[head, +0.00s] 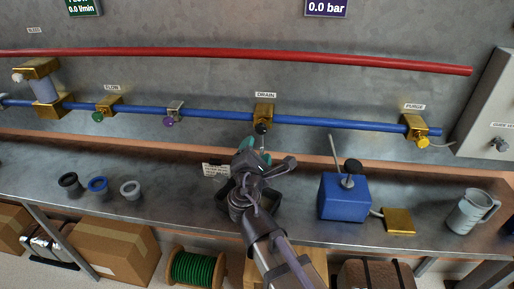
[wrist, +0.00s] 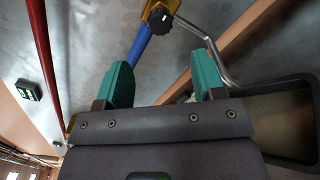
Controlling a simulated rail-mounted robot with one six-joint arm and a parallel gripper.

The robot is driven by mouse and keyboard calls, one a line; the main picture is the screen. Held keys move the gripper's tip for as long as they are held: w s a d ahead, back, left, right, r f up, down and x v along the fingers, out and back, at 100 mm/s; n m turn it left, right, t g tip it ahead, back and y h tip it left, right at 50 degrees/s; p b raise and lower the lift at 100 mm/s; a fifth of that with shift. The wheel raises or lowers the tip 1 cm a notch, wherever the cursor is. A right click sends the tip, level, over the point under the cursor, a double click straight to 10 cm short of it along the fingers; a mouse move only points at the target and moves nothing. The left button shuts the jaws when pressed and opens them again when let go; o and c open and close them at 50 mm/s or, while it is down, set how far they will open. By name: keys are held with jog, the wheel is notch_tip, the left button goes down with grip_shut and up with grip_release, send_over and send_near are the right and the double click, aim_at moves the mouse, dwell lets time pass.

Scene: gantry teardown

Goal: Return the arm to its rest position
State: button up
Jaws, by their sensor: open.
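My gripper (head: 257,150) is in front of the drain valve (head: 264,112) in the head view, just below its black knob (head: 261,129). In the wrist view my gripper (wrist: 165,85) has two teal fingertips spread wide apart with nothing between them. The drain valve's black knob (wrist: 160,21) and a bent metal spout (wrist: 207,45) show beyond the fingertips, apart from them. My arm comes up from the bottom of the head view over the bench and hides part of a dark tray.
The dark tray (wrist: 311,146) lies close to my right finger. A blue box with a lever (head: 344,197) stands right of my arm, then a brass pedal (head: 398,221) and a metal jug (head: 473,212). Several rings, one a blue ring (head: 98,185), lie left. A blue pipe (head: 212,116) runs along the wall.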

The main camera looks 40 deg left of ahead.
jog(key=w+d+f+m+g+h+p, duration=0.1)
jog(key=w+d+f+m+g+h, duration=0.2)
jog(key=d+m, duration=0.5)
jog(key=d+f+m+g+h+p, duration=0.1)
jog(key=d+f+m+g+h, duration=0.4)
jog(key=d, duration=0.5)
jog(key=w+d+f+m+g+h+p, duration=0.15)
jog(key=d+f+m+h, duration=0.25)
jog(key=d+m, duration=0.55)
jog(key=s+d+m+g+y+p, duration=0.1)
jog(key=d+m+g, duration=0.5)
jog(key=d, duration=2)
jog(key=m+y+p, duration=0.1)
jog(key=m+y, duration=0.1)
jog(key=m, duration=0.1)
jog(key=shift+r, duration=0.4)
